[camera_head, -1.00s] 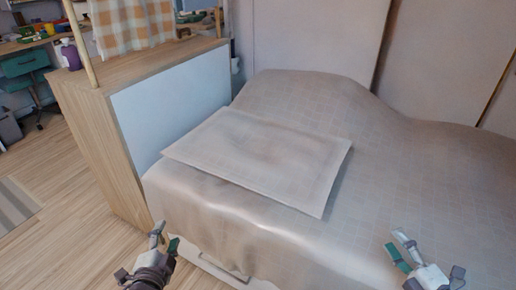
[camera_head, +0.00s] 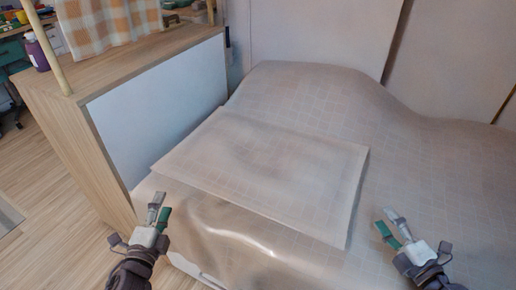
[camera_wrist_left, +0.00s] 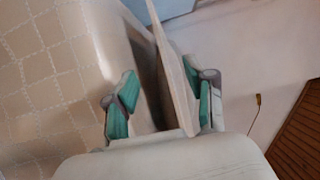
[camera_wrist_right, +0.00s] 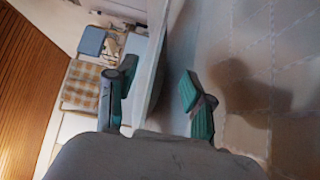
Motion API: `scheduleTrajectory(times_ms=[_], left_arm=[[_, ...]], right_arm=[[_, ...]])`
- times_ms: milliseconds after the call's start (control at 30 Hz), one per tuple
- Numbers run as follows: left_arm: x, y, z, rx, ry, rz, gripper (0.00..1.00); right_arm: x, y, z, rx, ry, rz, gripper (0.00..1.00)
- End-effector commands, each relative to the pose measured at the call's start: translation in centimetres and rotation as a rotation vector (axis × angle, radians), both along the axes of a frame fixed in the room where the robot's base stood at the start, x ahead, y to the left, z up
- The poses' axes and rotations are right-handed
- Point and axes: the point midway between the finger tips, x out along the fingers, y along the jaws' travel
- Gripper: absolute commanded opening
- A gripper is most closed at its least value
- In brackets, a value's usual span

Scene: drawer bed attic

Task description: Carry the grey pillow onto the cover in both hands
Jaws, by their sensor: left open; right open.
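The grey-beige pillow (camera_head: 265,165) lies flat on the bed cover (camera_head: 420,150), a thin slab with a faint check like the cover's. My left gripper (camera_head: 160,212) is open and empty, just in front of the pillow's near left corner. My right gripper (camera_head: 393,226) is open and empty, to the right of its near right corner. In the left wrist view a thin pale edge, probably the pillow (camera_wrist_left: 176,85), stands between the open fingers. In the right wrist view a similar edge (camera_wrist_right: 156,65) shows between the fingers. I cannot tell whether either gripper touches it.
A wooden cabinet (camera_head: 80,130) with a white side panel (camera_head: 160,105) stands against the bed's left side. A purple bottle (camera_head: 36,50) and a checked cloth (camera_head: 110,22) are at its top. The cover rises in a hump behind. Wooden floor (camera_head: 45,165) is free at left.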

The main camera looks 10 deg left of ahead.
Motion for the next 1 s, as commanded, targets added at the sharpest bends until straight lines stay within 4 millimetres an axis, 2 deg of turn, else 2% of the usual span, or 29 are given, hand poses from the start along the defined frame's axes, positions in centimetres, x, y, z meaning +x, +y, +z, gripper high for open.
scheduleTrajectory(times_ms=[333, 467, 567, 1000], left_arm=[[0.1, 0.0, 0.0, -0.002, 0.000, 0.000, 0.55], [0.9, 0.0, 0.0, -0.002, -0.002, -0.001, 0.55], [2.3, 0.0, 0.1, -0.002, -0.002, -0.001, 0.55], [10.7, 0.4, 0.0, -0.003, -0.001, 0.001, 0.55]], right_arm=[[0.1, 0.0, 0.0, 0.000, 0.000, 0.000, 0.52], [0.8, 0.3, 0.0, 0.000, -0.001, 0.000, 0.52], [2.1, 0.9, 0.1, 0.001, -0.003, -0.001, 0.52], [9.7, 4.4, 0.1, 0.003, -0.002, 0.000, 0.52]])
